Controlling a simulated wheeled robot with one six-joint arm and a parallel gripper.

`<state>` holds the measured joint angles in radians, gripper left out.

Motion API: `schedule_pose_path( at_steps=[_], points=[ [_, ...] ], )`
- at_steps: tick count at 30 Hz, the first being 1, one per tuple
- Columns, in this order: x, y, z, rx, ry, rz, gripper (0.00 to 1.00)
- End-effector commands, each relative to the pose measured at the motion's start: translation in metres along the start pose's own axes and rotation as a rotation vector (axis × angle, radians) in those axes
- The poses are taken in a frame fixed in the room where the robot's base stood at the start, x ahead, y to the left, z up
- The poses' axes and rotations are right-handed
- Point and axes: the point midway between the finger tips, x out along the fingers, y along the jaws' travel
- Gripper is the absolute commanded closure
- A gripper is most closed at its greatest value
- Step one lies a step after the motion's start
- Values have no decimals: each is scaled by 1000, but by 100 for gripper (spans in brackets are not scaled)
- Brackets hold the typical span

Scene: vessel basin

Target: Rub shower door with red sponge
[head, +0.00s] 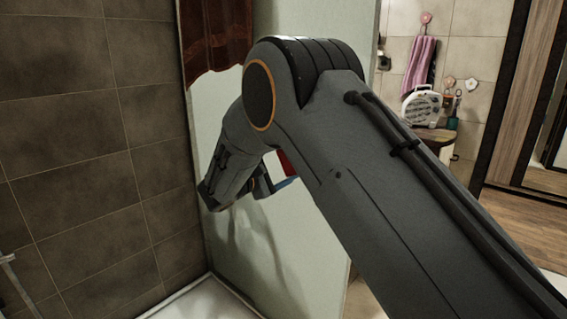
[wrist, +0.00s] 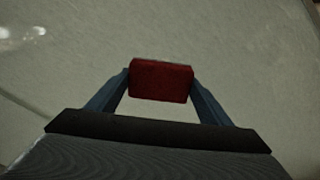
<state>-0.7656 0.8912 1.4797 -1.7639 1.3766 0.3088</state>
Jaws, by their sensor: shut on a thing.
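The red sponge (wrist: 161,81) is held between the two blue fingers of my gripper (wrist: 161,84) in the wrist view. In the head view a small red part of the sponge (head: 285,163) shows behind my arm, and most of my gripper (head: 284,182) is hidden by it. The shower door (head: 315,230) is a pale, greenish panel in the middle of the head view. Its surface (wrist: 235,50) fills the background of the wrist view. My gripper is close to the door. I cannot tell whether the sponge touches it.
A dark tiled wall (head: 80,140) stands at the left, and a white shower tray (head: 205,300) lies below. A reddish-brown cloth (head: 215,40) hangs at the top. At the right are a pink towel (head: 420,65), a white radio-like object (head: 421,106) and open wooden floor (head: 515,225).

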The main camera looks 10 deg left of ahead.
Motion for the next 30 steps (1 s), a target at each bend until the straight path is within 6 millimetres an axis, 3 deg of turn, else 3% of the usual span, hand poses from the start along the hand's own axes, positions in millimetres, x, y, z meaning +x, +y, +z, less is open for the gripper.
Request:
schedule_pose_path(
  at_steps=[18, 30],
  points=[
    [-2, -19, 35, 0, -1, 0, 45],
    [3, -17, 26, 2, 0, 0, 45]
  ],
)
